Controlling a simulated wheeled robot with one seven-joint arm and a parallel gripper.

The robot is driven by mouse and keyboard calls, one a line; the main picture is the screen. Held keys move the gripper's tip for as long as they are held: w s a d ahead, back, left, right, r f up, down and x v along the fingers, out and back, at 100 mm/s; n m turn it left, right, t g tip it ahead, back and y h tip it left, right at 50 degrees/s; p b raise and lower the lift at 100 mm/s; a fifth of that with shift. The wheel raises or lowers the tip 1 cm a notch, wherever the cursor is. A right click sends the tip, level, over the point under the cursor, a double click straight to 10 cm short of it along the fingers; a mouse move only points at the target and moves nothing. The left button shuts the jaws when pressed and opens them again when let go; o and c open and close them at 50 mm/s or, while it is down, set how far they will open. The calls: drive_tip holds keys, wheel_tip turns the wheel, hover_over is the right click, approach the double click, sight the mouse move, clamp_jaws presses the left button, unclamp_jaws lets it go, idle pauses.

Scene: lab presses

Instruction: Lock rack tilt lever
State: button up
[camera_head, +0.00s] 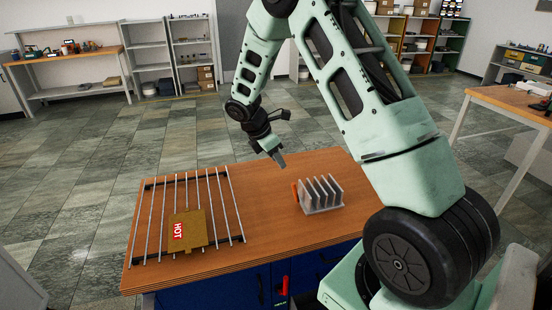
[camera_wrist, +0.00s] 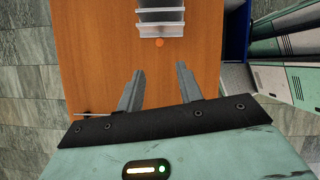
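A grey rack with several upright fins (camera_head: 322,194) stands on the wooden bench top, right of the middle. A small orange-red piece (camera_head: 295,192), perhaps the tilt lever, shows at its left side. The wrist view shows part of the finned rack (camera_wrist: 161,15) at the top edge, with an orange round spot (camera_wrist: 160,43) just below it. My gripper (camera_head: 279,160) is above the bench, apart from and behind the rack in the head view. In the wrist view my gripper (camera_wrist: 159,70) has its two fingers spread with nothing between them. The lever's position is too small to tell.
A rod grid (camera_head: 158,215) lies on the bench's left side, bearing a tan plate (camera_head: 193,241) marked HOT. The bench top (camera_head: 262,220) is clear between grid and finned rack. A blue cabinet (camera_head: 215,295) with a red handle (camera_head: 282,285) is below. Shelves stand along the walls.

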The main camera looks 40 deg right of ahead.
sight(295, 193)
drive_tip(key=shift+a+f, duration=0.1)
drive_tip(key=shift+f, duration=0.05)
drive_tip(key=c, duration=0.6)
drive_tip(key=s+a+f+m+b, duration=0.1)
drive_tip(key=m+b, duration=0.1)
drive_tip(key=a+f+m+t+b, duration=0.1)
drive_tip(key=a+m+b, duration=0.1)
drive_tip(key=s+a+f+m+b, duration=0.1)
drive_tip(key=f+m+b, duration=0.1)
drive_tip(key=b, duration=0.1)
drive_tip(key=shift+s+a+m, duration=0.15)
drive_tip(key=shift+s+m, duration=0.2)
drive_tip(key=shift+m, duration=0.05)
clamp_jaws()
drive_tip(key=d+f+m+t+p, duration=0.1)
drive_tip(key=d+f+m, duration=0.1)
drive_tip(key=d+f, duration=0.5)
drive_tip(key=shift+d+f+m, duration=0.25)
drive_tip(key=shift+f+m, duration=0.15)
drive_tip(key=shift+f, duration=0.05)
